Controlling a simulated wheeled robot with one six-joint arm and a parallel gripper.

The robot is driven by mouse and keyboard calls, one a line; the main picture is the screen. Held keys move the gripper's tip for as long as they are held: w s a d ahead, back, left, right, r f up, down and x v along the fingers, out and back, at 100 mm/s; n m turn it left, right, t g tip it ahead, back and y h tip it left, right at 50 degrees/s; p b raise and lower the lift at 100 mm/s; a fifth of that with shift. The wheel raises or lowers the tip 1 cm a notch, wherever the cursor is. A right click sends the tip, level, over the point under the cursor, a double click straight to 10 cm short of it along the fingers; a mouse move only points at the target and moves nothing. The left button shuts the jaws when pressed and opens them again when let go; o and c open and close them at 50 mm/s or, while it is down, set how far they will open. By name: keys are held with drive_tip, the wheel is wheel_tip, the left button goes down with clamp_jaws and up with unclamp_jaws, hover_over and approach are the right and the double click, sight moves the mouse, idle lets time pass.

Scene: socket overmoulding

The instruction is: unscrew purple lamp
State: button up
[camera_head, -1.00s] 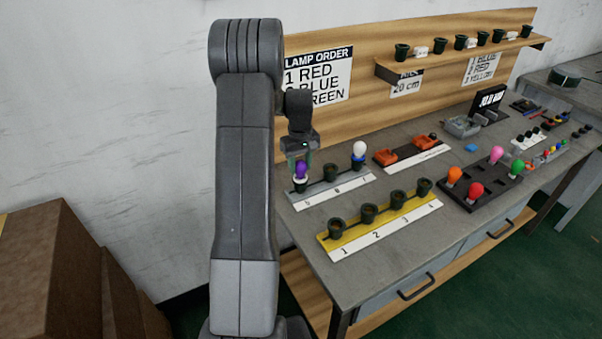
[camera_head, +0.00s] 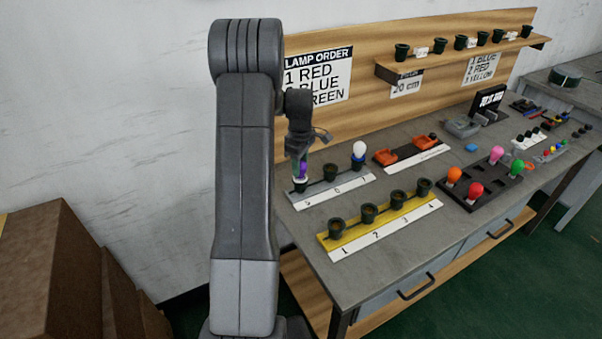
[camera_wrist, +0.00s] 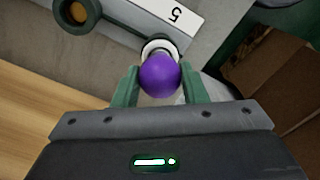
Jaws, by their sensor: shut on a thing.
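The purple lamp (camera_wrist: 160,76) is between the two green fingers of my gripper (camera_wrist: 160,88) in the wrist view. My gripper is shut on it. The lamp's white base shows just beyond the bulb, over the leftmost socket of the grey lamp holder. In the head view the purple lamp (camera_head: 302,171) stands upright at that socket (camera_head: 299,186), with my gripper (camera_head: 301,160) above and around it. The fingers partly hide the bulb in the head view. I cannot tell how far the base sits in the socket.
The grey holder's middle socket (camera_head: 330,172) is empty and its right one holds a white lamp (camera_head: 359,150). A yellow holder (camera_head: 382,230) with several empty sockets stands in front. A dark tray (camera_head: 470,193) with coloured lamps is to the right. The sign board (camera_head: 318,76) stands behind.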

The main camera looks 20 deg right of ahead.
drive_tip(key=shift+n, duration=0.5)
drive_tip(key=n, duration=0.4)
drive_tip(key=shift+n, duration=0.3)
drive_tip(key=n, duration=0.4)
drive_tip(key=shift+r+n, duration=0.1)
drive_tip(key=shift+n, duration=0.2)
